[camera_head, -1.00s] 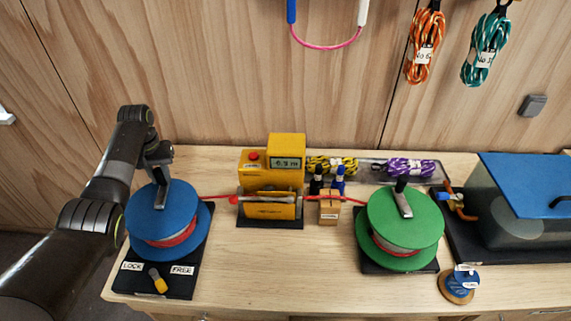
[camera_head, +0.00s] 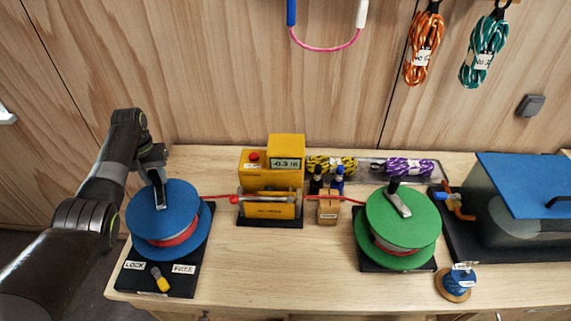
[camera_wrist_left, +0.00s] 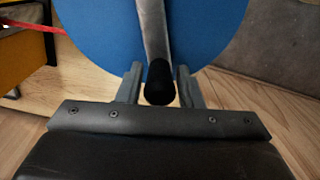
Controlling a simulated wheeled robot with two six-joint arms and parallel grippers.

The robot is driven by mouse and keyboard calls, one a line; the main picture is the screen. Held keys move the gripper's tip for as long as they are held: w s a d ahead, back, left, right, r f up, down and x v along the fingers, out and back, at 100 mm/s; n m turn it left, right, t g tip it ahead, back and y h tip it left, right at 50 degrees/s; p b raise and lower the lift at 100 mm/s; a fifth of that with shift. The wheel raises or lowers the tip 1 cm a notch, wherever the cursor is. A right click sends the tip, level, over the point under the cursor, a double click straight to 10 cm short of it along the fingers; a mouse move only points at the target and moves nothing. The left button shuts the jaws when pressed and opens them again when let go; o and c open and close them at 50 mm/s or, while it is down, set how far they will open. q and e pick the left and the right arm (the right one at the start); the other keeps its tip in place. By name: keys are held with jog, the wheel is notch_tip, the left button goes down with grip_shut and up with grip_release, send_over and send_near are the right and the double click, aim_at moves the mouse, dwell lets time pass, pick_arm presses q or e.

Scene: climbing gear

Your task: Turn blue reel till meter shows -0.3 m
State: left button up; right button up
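The blue reel (camera_head: 172,205) stands on a black base at the left of the bench, with red cord wound on it. Its crank arm (camera_head: 159,192) points toward the back. My left gripper (camera_head: 154,168) is at the crank's end, behind the reel. In the left wrist view, my left gripper (camera_wrist_left: 161,85) has its fingers closed around the black crank knob (camera_wrist_left: 160,84). The yellow meter (camera_head: 286,145) has a small display (camera_head: 286,163) that appears to read -0.3 m. The red cord (camera_head: 220,198) runs from the reel through the meter. My right gripper is not in view.
The green reel (camera_head: 420,220) stands right of the meter. The LOCK/FREE lever (camera_head: 160,280) on the blue reel's base has its yellow handle pointing to the front. A blue-lidded tank (camera_head: 530,185) fills the right end. The front middle bench is clear.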

pick_arm(q)
jog(key=o, duration=0.3)
jog(key=shift+r, duration=0.1)
notch_tip(320, 180, up, 11)
jog(key=b, duration=0.3)
jog(key=shift+w+r, duration=0.1)
jog(key=shift+r, duration=0.05)
jog(key=shift+r+p, duration=2.7)
jog(key=shift+r, duration=0.25)
jog(key=shift+f, duration=0.1)
